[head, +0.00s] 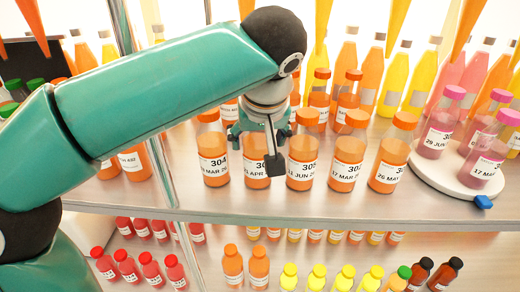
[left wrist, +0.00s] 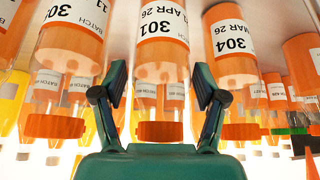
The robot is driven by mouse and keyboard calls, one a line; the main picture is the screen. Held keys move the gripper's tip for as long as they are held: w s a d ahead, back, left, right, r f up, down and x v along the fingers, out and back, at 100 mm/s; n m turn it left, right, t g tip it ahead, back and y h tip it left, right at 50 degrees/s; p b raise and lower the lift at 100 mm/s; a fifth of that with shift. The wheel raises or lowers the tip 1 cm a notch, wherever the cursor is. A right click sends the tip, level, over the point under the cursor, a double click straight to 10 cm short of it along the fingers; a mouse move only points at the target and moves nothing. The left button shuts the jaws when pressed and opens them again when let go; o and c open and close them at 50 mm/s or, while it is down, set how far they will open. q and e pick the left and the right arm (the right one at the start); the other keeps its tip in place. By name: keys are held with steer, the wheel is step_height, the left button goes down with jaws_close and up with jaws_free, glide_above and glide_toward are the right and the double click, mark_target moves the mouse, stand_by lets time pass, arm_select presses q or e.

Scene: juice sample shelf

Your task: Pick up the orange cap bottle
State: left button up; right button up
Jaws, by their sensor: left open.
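Several orange-juice bottles with orange caps stand in a row on the upper shelf. My left gripper (head: 256,145) is open, over the bottle labelled 301 (head: 257,172), second from the left in the front row. In the left wrist view, which looks upside down, this bottle (left wrist: 160,40) and its orange cap (left wrist: 160,131) are between the two spread fingers (left wrist: 157,88). I cannot tell if either finger touches it. My gripper hides its cap in the head view. Bottle 304 (head: 213,160) stands close on one side and bottle 305 (head: 302,160) on the other. My right gripper is not in view.
More orange-cap bottles (head: 345,165) stand to the right and behind, with little free room between. A round white tray (head: 440,178) with pink-cap bottles is at the right. The shelf's front edge (head: 330,214) runs below. A lower shelf holds red, orange and yellow bottles.

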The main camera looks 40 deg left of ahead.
arm_select(q)
steer(key=shift+x, duration=0.9)
steer(key=shift+c, duration=0.4)
steer(key=shift+s, duration=0.1)
steer(key=c, duration=1.1)
steer(key=shift+o, duration=0.2)
steer(key=shift+r, duration=0.2)
